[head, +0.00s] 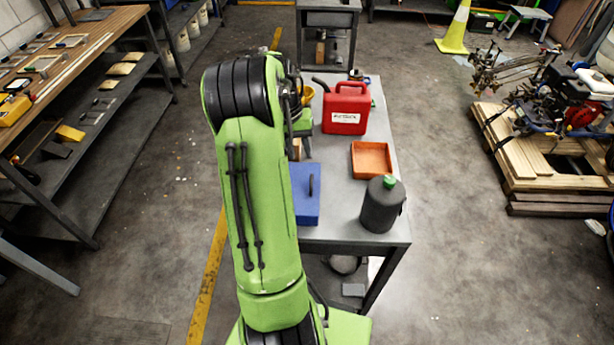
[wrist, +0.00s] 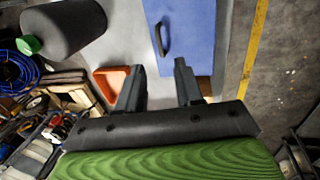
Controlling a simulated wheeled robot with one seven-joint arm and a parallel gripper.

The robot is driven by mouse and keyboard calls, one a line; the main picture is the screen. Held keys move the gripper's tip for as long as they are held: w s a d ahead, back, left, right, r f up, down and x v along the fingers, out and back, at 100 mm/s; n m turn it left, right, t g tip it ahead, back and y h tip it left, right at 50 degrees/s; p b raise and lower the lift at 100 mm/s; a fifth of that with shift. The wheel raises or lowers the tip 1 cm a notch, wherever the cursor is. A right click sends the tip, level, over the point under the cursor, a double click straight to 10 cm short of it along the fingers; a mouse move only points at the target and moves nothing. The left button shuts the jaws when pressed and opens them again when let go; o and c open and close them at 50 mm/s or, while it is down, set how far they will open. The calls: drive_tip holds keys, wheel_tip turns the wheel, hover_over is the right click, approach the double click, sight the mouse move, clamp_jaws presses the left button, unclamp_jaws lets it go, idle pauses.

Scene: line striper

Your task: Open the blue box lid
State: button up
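The blue box (head: 305,208) sits on the near left part of the grey metal table, partly hidden by my green arm. Its flat blue top carries a dark bar handle (head: 311,185), and the lid looks shut. In the wrist view the blue box (wrist: 200,40) is at the top centre, with the handle (wrist: 161,40) near its left edge. My gripper (wrist: 159,66) is open, its two dark fingers apart with nothing seen between them. The handle appears beyond the fingertips, not between them. My arm mostly hides the gripper in the head view.
On the table (head: 341,205) stand a grey jug with a green cap (head: 382,204), an orange tray (head: 371,160) and a red fuel can (head: 345,108). A shelf bench (head: 75,100) is at the left. A pallet with an engine (head: 555,150) is at the right. Floor between is clear.

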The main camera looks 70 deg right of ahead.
sight(311, 186)
drive_tip(key=x, duration=1.1)
drive_tip(key=shift+s+a+f, duration=0.1)
drive_tip(key=shift+a+f, duration=0.1)
drive_tip(key=shift+s+f, duration=0.15)
drive_tip(key=shift+f, duration=0.1)
clamp_jaws()
idle(0.5)
